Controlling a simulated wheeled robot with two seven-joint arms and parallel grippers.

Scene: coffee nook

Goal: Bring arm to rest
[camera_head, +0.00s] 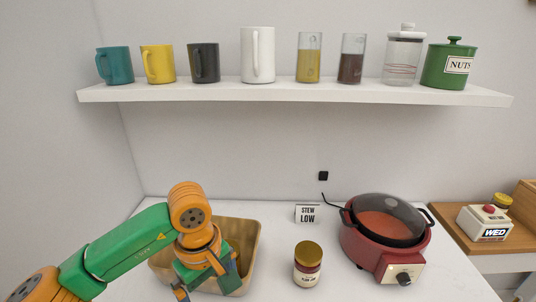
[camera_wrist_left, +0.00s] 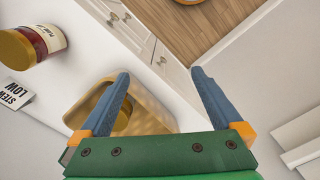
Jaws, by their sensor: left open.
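My left arm comes in from the left in the head view. Its gripper (camera_head: 208,284) is low over the tan bin (camera_head: 254,243) on the white counter. In the left wrist view the blue fingers of the left gripper (camera_wrist_left: 160,75) are spread apart with nothing between them. The bin (camera_wrist_left: 78,112) shows behind one finger, with a round yellowish thing (camera_wrist_left: 122,120) inside it, partly hidden. My right gripper is not in view.
A gold-lidded jar (camera_head: 307,265) stands right of the bin. Behind it are a "STEW LOW" sign (camera_head: 307,214) and a red cooker (camera_head: 384,240). A shelf (camera_head: 300,93) above holds mugs, glasses and canisters. A wooden side table (camera_head: 455,222) bears a "WED" device (camera_head: 484,222).

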